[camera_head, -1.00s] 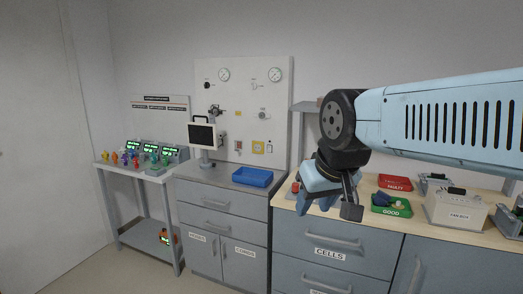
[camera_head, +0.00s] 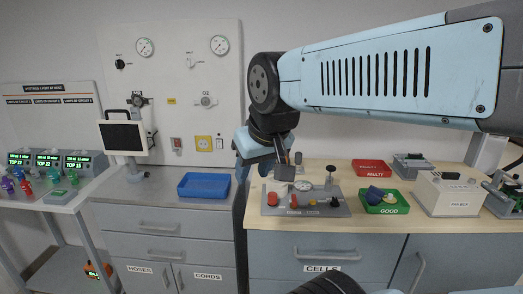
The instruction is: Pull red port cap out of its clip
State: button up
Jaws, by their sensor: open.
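A grey test plate (camera_head: 330,210) lies on the wooden bench top, with a round dial, an upright fitting and small coloured parts on it. A red round part (camera_head: 272,198) at its left end looks like the red port cap; its clip is too small to make out. My gripper (camera_head: 288,170) points down above the left part of the plate, apart from the red part in the picture. It is open and nothing shows between its fingers. One dark finger hides a bit of the plate's back edge.
A green GOOD tray (camera_head: 387,208) holding blue and pale parts and a red FAULTY tray (camera_head: 372,168) stand right of the plate. A light box (camera_head: 450,192) is farther right. A blue tray (camera_head: 204,186) and a monitor (camera_head: 122,136) stand on the left cabinet.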

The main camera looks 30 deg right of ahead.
jog(key=shift+w+a, duration=0.1)
jog(key=shift+w, duration=0.3)
jog(key=o, duration=0.3)
jog(key=shift+w, duration=0.3)
jog(key=shift+o, duration=0.4)
jog(key=shift+w, duration=0.35)
jog(key=n+g, duration=0.3)
jog(key=g, duration=0.3)
send_over(272, 194)
notch_tip(272, 194, down, 10)
notch_tip(272, 194, down, 13)
